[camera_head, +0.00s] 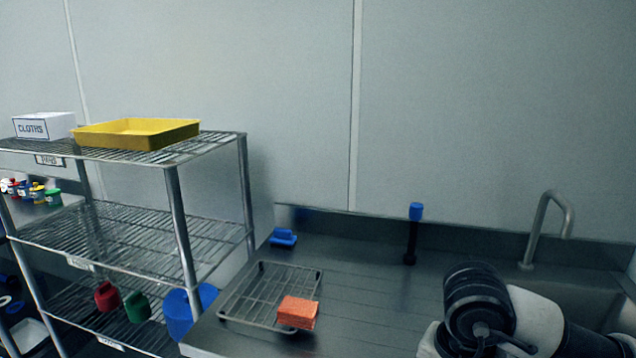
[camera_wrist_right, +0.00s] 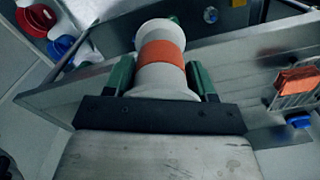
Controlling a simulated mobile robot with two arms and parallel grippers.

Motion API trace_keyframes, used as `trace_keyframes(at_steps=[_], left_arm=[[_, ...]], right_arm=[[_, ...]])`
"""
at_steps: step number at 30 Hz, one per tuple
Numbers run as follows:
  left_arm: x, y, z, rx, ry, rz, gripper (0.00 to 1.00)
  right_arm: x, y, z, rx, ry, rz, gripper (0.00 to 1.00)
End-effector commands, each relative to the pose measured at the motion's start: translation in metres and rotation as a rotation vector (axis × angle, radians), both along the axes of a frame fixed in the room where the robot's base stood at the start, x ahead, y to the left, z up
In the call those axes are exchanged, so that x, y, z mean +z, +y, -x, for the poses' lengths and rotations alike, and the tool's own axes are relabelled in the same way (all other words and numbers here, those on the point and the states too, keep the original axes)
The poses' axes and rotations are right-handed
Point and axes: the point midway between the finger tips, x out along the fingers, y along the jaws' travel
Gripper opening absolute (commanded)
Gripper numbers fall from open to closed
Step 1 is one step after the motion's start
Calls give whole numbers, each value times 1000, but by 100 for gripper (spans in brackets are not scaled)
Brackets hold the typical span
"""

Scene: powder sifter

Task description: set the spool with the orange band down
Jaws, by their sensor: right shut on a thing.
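The spool with the orange band (camera_wrist_right: 162,53) is pale, with wide flanges and an orange strip around its middle. In the right wrist view it sits between the green fingers of my right gripper (camera_wrist_right: 162,72), which is shut on it. A steel surface (camera_wrist_right: 75,95) shows behind and below the spool. I cannot tell whether the spool touches anything beneath it. In the head view my right arm is at the lower right, and neither its fingers nor the spool can be made out. My left gripper is not in view.
A steel counter (camera_head: 365,280) holds a wire rack (camera_head: 262,275), an orange sponge (camera_head: 297,312), a blue brush (camera_head: 284,237) and an upright blue-topped tool (camera_head: 415,212). A faucet (camera_head: 548,225) stands right. A yellow tray (camera_head: 135,140) and cloths box (camera_head: 43,126) top the left shelving.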

Motion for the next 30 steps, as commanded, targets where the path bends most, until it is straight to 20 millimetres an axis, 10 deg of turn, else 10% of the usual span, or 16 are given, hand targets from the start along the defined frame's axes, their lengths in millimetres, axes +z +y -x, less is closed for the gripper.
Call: trace_keyframes(at_steps=[30], left_arm=[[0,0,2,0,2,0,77]], right_arm=[[-99,-16,26,688,-2,0,26]])
